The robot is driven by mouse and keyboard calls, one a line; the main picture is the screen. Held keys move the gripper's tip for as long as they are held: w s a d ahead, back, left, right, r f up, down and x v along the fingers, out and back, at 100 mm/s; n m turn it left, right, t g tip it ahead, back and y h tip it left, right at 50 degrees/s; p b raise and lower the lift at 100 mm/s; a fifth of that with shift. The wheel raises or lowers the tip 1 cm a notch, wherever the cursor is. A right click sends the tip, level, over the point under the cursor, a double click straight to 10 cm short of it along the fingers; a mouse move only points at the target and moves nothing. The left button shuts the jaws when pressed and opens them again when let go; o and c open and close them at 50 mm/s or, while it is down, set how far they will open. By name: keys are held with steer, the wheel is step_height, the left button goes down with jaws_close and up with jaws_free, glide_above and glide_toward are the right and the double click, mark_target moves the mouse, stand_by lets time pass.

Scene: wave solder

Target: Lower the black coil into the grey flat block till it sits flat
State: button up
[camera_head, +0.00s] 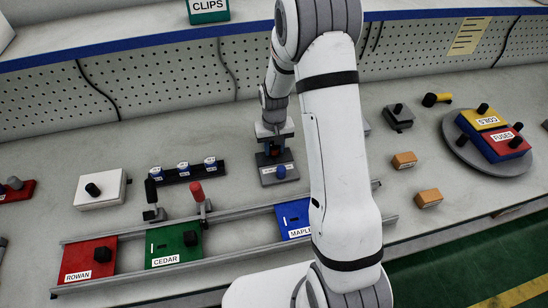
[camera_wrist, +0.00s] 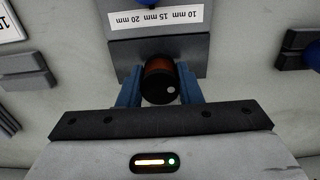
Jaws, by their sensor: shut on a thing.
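The black coil (camera_wrist: 160,88) has a copper-orange winding and shows end-on in the wrist view. My gripper (camera_wrist: 160,80) is shut on it, with one blue finger on each side. In the head view my gripper (camera_head: 274,153) points down at the back part of the grey flat block (camera_head: 268,182). In the wrist view the grey block (camera_wrist: 122,53) lies under and beyond the coil, with a white label reading 10 mm, 15 mm, 20 mm. The coil's lower end and any opening beneath it are hidden, so I cannot tell whether it touches the block.
A blue knob (camera_head: 279,171) stands on the block's front part. A dark rack with blue-and-white pieces (camera_head: 184,172) is to the left. Rails with red, green and blue plates (camera_head: 175,247) run in front. Two orange blocks (camera_head: 404,160) lie right of my arm.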

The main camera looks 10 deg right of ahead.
steer(key=shift+f+b, duration=0.7)
steer(key=shift+f, duration=0.2)
stand_by(1.1)
steer(key=o, duration=1.2)
step_height(320, 180, up, 8)
steer(key=shift+f+b, duration=0.25)
steer(key=shift+b, duration=0.2)
steer(key=shift+r, duration=0.2)
